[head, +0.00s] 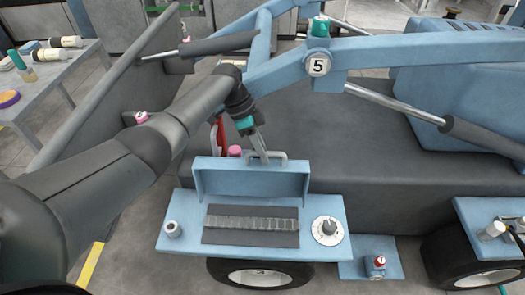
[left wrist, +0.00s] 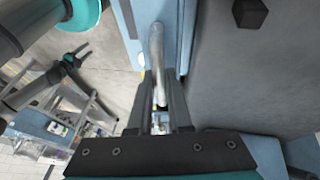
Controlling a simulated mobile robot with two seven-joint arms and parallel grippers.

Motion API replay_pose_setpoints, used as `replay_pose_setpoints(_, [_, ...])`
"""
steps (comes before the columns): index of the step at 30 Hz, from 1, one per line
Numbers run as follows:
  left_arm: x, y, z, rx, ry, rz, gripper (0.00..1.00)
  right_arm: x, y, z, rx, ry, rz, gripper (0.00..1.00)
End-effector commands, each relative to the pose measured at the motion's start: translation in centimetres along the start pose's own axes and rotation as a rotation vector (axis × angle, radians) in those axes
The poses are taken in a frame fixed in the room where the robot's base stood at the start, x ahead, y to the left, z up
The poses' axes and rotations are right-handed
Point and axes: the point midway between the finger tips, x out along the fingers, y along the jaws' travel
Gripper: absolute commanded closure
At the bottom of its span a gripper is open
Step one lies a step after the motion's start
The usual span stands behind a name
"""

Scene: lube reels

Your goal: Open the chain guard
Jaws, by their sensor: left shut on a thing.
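The chain guard (head: 250,183) is a blue cover with a grey bar handle (head: 278,155) on its top edge. It stands raised behind a dark recess where a grey chain (head: 250,223) lies exposed. My left gripper (head: 263,158) comes down from above and is shut on the handle. In the left wrist view the handle (left wrist: 157,50) runs between the two fingers of my left gripper (left wrist: 160,100), with the blue guard beside it.
A round dial (head: 327,230) and a small fitting (head: 173,229) flank the chain on the blue panel (head: 190,208). A blue lift arm (head: 390,52) and cylinder rod stand behind. A table (head: 60,92) with bottles is at left.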

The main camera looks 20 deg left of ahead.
Motion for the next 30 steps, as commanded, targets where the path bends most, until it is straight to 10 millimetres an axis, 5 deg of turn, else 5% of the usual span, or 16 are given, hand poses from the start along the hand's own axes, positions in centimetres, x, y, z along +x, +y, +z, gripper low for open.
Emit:
replay_pose_setpoints(4, [0.6,0.0,0.8,-0.012,-0.017,-0.001,1.00,0.1,0.0,0.1,0.000,-0.002,0.000,0.50])
replay_pose_setpoints(5, [0.6,0.0,0.8,-0.012,-0.017,-0.001,0.82,0.1,0.0,0.2,0.000,-0.002,0.000,0.50])
replay_pose_setpoints(13, [0.3,0.0,0.5,-0.007,-0.010,-0.002,0.53,0.0,0.1,0.5,0.000,-0.008,0.001,0.50])
replay_pose_setpoints(22, [-0.3,-0.1,0.3,-0.005,-0.006,-0.003,0.53,-0.2,0.1,0.5,0.000,-0.010,0.001,0.50])
replay_pose_setpoints(30, [-4.7,-0.1,0.3,-0.006,-0.007,-0.005,0.53,-1.5,-0.1,0.6,-0.004,-0.017,-0.003,0.50])
